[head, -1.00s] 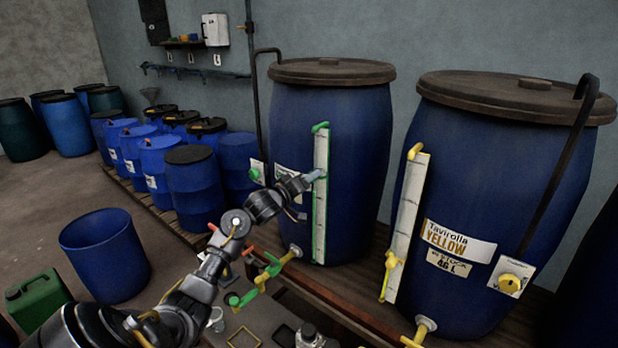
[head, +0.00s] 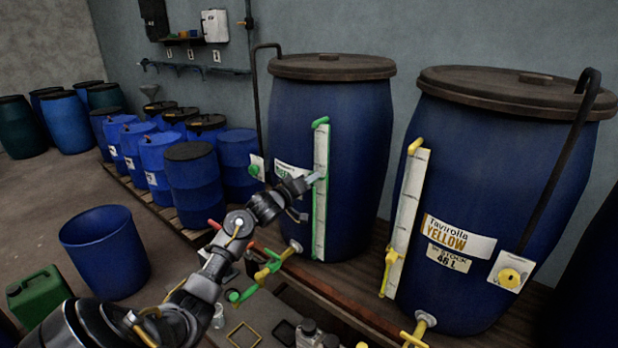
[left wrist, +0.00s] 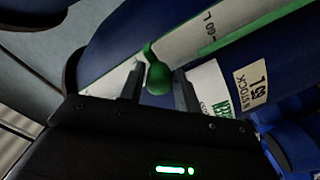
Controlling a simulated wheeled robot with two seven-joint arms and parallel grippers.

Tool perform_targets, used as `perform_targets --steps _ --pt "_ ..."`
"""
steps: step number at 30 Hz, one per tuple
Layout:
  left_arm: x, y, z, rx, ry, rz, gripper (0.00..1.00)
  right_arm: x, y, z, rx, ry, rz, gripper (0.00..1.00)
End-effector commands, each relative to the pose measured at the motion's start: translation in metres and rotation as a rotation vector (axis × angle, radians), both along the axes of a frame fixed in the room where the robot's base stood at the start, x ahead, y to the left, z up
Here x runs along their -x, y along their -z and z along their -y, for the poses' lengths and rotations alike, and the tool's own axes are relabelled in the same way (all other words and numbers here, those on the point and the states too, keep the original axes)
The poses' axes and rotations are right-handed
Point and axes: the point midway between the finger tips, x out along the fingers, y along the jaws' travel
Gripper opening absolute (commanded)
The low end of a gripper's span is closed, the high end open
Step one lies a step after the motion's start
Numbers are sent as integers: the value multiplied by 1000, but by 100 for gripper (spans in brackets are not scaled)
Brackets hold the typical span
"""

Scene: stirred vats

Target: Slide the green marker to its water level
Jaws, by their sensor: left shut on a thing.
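The green marker (left wrist: 157,78) is a small round green knob between my left gripper's two fingers in the left wrist view. My left gripper (head: 318,177) is shut on it, partway up the green vat's gauge. In the head view the gripper mostly hides the marker. The gauge is a pale upright scale strip (head: 321,222) with a green tube, on the front of the blue vat (head: 345,130). In the left wrist view the strip (left wrist: 188,45) shows a "60 L" mark. I cannot make out the water level. My right gripper is not in view.
To the right stands a second blue vat (head: 505,150) with a yellow gauge (head: 406,215) and a yellow knob (head: 509,277). Green and yellow taps stick out below the vats. An open blue tub (head: 105,270) and a green can (head: 38,297) stand at the left.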

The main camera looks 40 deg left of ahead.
Motion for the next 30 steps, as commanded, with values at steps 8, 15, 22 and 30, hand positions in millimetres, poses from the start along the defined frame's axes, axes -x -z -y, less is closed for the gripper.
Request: perform_targets --steps 8,15,22,30 --pt "0 51 1 -5 2 -5 0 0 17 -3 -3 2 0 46" --pt "0 51 1 -7 2 -4 0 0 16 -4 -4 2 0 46" --pt "0 51 1 -6 2 -4 46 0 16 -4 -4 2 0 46" --pt "2 51 1 -3 1 -3 46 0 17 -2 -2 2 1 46"
